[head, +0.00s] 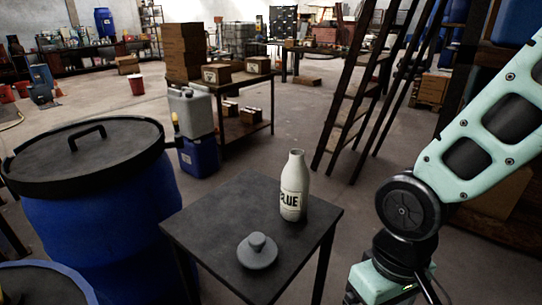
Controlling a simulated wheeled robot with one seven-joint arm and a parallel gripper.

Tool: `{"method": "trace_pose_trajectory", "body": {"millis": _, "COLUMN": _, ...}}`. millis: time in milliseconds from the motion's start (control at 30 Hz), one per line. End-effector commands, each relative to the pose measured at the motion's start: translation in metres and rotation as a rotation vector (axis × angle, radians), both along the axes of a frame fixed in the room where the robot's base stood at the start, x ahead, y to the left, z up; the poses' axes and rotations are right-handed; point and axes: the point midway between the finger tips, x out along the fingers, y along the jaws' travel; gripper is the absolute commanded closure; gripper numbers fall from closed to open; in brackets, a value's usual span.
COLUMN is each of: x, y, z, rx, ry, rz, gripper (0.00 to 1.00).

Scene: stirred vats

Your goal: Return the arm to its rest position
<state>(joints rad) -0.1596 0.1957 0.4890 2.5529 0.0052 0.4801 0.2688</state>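My arm shows at the right edge of the head view, with teal links and a dark round joint, to the right of the small table. My gripper is out of view, so its fingers cannot be seen. A white bottle (293,187) labelled with letters that read "LUE" stands upright on the small dark table (205,222).
A blue vat (110,235) with a black handled lid (85,150) stands at left. Another blue rim (45,283) shows at bottom left. Jerrycans (192,113) stand behind the small table. A wooden ladder (345,105) leans behind my arm. Open floor lies (290,115) beyond.

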Motion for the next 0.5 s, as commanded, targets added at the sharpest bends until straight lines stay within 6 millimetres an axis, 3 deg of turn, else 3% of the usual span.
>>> {"method": "trace_pose_trajectory", "body": {"millis": 100, "x": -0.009, "y": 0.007, "z": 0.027, "rx": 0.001, "ry": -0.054, "rz": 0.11, "gripper": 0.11}}
{"method": "trace_pose_trajectory", "body": {"millis": 400, "x": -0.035, "y": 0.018, "z": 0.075, "rx": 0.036, "ry": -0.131, "rz": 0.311, "gripper": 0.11}}
{"method": "trace_pose_trajectory", "body": {"millis": 500, "x": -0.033, "y": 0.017, "z": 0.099, "rx": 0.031, "ry": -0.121, "rz": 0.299, "gripper": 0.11}}
